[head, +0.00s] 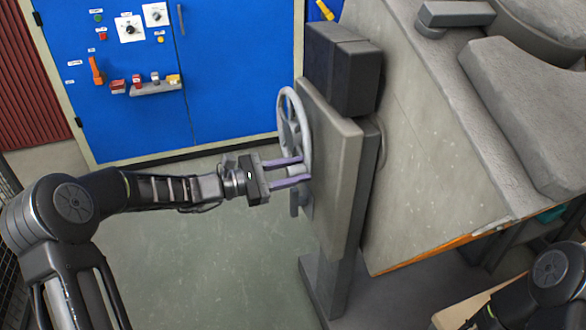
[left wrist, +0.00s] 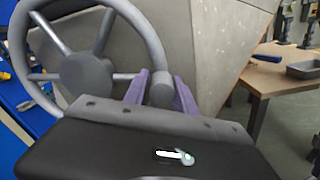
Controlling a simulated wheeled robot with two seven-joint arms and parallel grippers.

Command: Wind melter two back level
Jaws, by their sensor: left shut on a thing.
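The handwheel (head: 283,110) is a grey spoked wheel on the side of a grey pedestal (head: 340,160). The melter (head: 420,130) beside it is a large grey body that looks tilted. My left gripper (head: 304,169) reaches the lower part of the wheel with its two purple fingers. In the left wrist view, the wheel (left wrist: 85,73) fills the upper left, and my left gripper (left wrist: 160,95) is shut on a short grey knob (left wrist: 161,90) at the wheel's rim. My right gripper is not in view; only part of my right arm shows at the lower right.
A blue cabinet (head: 230,80) with switches and buttons stands behind. A dark box (head: 342,70) sits atop the pedestal. The floor (head: 190,260) left of the pedestal is clear. In the left wrist view, a wooden table (left wrist: 285,80) with a grey tray (left wrist: 303,68) stands at right.

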